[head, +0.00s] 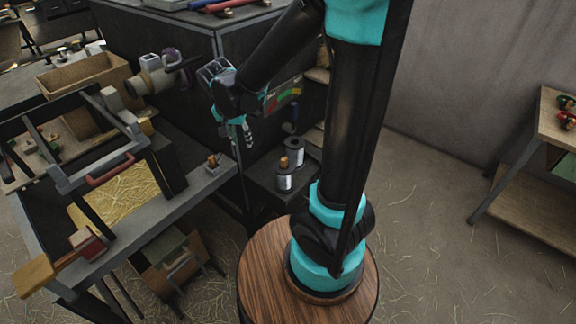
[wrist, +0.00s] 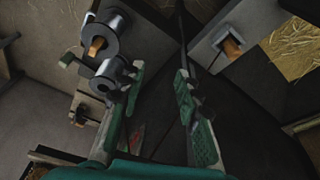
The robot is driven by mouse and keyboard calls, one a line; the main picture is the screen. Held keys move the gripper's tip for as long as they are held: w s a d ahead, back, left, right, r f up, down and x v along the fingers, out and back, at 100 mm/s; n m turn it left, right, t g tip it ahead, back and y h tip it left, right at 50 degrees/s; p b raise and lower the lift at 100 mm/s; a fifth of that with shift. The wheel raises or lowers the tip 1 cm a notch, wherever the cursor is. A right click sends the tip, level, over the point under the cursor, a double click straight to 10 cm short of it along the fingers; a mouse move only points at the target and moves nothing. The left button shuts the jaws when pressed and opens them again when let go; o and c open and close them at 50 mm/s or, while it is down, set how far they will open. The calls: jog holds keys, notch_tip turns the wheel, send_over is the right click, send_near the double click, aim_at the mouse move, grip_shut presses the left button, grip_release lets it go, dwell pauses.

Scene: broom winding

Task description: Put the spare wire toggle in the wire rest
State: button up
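My gripper (head: 242,132) hangs fingers-down between the bench and a low dark stand. In the wrist view its two green fingers (wrist: 163,100) are apart with nothing between them. A small orange-brown wooden toggle (head: 284,162) shows at the front wire spool (head: 284,182) on the stand; it also shows by the spools in the wrist view (wrist: 96,46). I cannot tell whether it is the spare. A small grey block (head: 216,169), likely the wire rest, sits at the bench corner with a similar wooden piece (head: 213,159) at it. That block is at upper right in the wrist view (wrist: 225,35).
A second spool (head: 295,150) stands behind the first. The bench (head: 150,243) at left carries a frame with a red handle (head: 110,170), straw and a wooden box (head: 85,75). A dark cabinet (head: 190,75) stands behind my gripper.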

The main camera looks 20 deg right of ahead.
jog(key=s+d+f+n+t+y, duration=0.1)
jog(key=s+d+f+n, duration=0.1)
jog(key=s+d, duration=0.4)
jog(key=s+d+f+n, duration=0.2)
jog(key=s+d+n, duration=0.2)
jog(key=s+d, duration=0.2)
jog(key=shift+s+d+t+y, duration=0.25)
jog(key=shift+d+t+y, duration=0.05)
jog(key=shift+t+y, duration=0.1)
dwell(0.3)
